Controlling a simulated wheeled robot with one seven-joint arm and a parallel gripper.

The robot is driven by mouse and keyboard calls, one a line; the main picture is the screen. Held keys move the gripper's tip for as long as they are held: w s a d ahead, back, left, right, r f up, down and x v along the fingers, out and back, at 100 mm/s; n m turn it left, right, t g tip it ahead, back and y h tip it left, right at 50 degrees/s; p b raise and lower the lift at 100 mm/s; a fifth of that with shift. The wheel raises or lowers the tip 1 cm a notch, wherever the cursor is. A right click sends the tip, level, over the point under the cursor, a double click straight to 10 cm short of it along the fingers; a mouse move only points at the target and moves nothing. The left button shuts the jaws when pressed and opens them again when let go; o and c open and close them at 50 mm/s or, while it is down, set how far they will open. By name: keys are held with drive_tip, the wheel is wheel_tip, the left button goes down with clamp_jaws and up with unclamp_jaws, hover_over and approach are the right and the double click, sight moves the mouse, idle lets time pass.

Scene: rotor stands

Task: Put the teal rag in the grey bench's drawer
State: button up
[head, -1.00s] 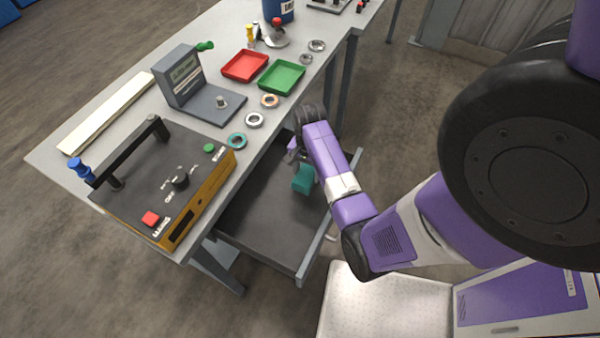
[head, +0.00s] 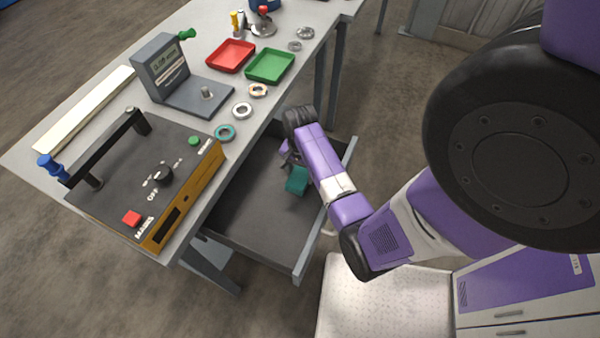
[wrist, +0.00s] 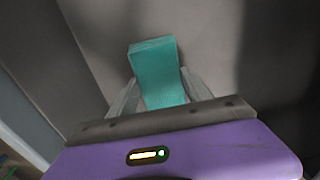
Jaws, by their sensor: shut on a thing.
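The teal rag (head: 297,180) is held by my gripper (head: 290,160) over the open drawer (head: 255,212) of the grey bench (head: 215,118). In the wrist view the rag (wrist: 156,72) sits between the two fingers of my gripper (wrist: 155,95), which are shut on it. The drawer's dark floor lies beyond it. I cannot tell whether the rag touches the drawer floor. The drawer is pulled out from under the bench top and is otherwise empty where it shows; my arm covers part of its right side.
On the bench top are a control box (head: 150,180) with a black handle, a grey gauge stand (head: 185,85), a red tray (head: 231,56), a green tray (head: 270,65) and several rings along the front edge. The drawer's front panel (head: 312,248) stands near my arm.

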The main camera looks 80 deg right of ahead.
drive_tip(key=o, duration=1.3)
drive_tip(key=shift+f, duration=0.1)
wheel_tip(320, 180, up, 12)
drive_tip(key=n+t+h, duration=0.2)
drive_tip(key=n+h, duration=0.1)
drive_tip(key=n, duration=0.3)
approach(300, 175)
drive_tip(key=w+a+f, duration=0.2)
drive_tip(key=a, duration=0.1)
drive_tip(key=a+r+n+t+h, duration=0.1)
drive_tip(key=a+r+n+t, duration=0.35)
drive_tip(key=a, duration=0.65)
drive_tip(key=s+a+r+n+t+y, duration=0.1)
drive_tip(key=s+a+r+n+t, duration=0.1)
drive_tip(key=a+r, duration=0.3)
drive_tip(key=s+a+r+n+t+y, duration=0.1)
drive_tip(key=s+a+r+n+t, duration=0.1)
drive_tip(key=r, duration=0.5)
drive_tip(key=s+a+r+n+t+y, duration=0.2)
drive_tip(key=a+r+n+t, duration=0.2)
drive_tip(key=a+r+n, duration=0.2)
drive_tip(key=shift+a+r+t, duration=0.15)
drive_tip(key=shift+a+r, duration=0.05)
drive_tip(key=shift+a, duration=0.4)
drive_tip(key=shift+a+r+t, duration=0.1)
drive_tip(key=shift+a+r, duration=0.15)
drive_tip(key=shift+a, duration=0.3)
